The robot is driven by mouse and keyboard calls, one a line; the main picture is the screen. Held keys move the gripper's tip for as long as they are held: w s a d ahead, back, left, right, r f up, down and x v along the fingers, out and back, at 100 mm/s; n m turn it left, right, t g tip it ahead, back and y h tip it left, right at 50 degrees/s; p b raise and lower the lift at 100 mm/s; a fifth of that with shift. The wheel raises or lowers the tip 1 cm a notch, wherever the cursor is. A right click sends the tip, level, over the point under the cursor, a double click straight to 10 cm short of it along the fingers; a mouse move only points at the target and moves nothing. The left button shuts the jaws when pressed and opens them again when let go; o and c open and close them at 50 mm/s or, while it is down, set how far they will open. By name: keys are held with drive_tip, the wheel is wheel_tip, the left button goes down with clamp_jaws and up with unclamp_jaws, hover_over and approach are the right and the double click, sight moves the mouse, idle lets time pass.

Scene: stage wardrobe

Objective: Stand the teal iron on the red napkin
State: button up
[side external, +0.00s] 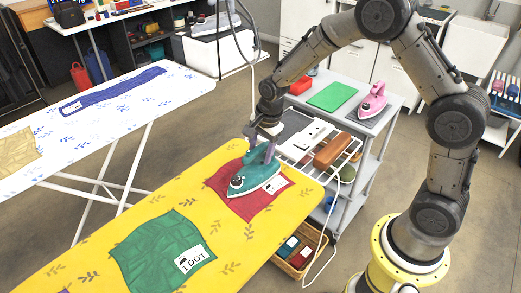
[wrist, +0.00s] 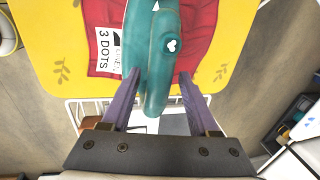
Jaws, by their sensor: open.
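The teal iron (side external: 256,177) is on the red napkin (side external: 236,203) at the far end of the yellow ironing board (side external: 150,222). In the wrist view the iron (wrist: 153,45) lies over the red napkin (wrist: 200,45), beside a label reading "3 DOTS". My gripper (wrist: 157,82) is open, with its purple fingers on either side of the iron's rear end and gaps showing. In the side view my gripper (side external: 262,150) is at the iron's handle. The iron's soleplate is hidden, so its contact with the napkin cannot be seen.
A green napkin (side external: 160,250) with a "1 DOT" card lies nearer on the board. A grey cart (side external: 392,103) behind holds a pink iron (side external: 373,103), a green mat (side external: 332,96) and a wire rack with a brown block (side external: 333,150). A white cord (side external: 326,245) hangs beside the board.

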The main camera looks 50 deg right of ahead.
drive_tip(key=shift+r, duration=0.1)
drive_tip(key=shift+r, duration=0.3)
wheel_tip(320, 180, up, 12)
drive_tip(key=s, duration=0.2)
drive_tip(key=s+r+n+t, duration=0.2)
drive_tip(key=s+r+n, duration=0.6)
drive_tip(key=s, duration=0.5)
drive_tip(key=s+f+n+t, duration=0.1)
drive_tip(key=s+n, duration=0.9)
drive_tip(key=s, duration=0.3)
drive_tip(key=shift+a, duration=0.25)
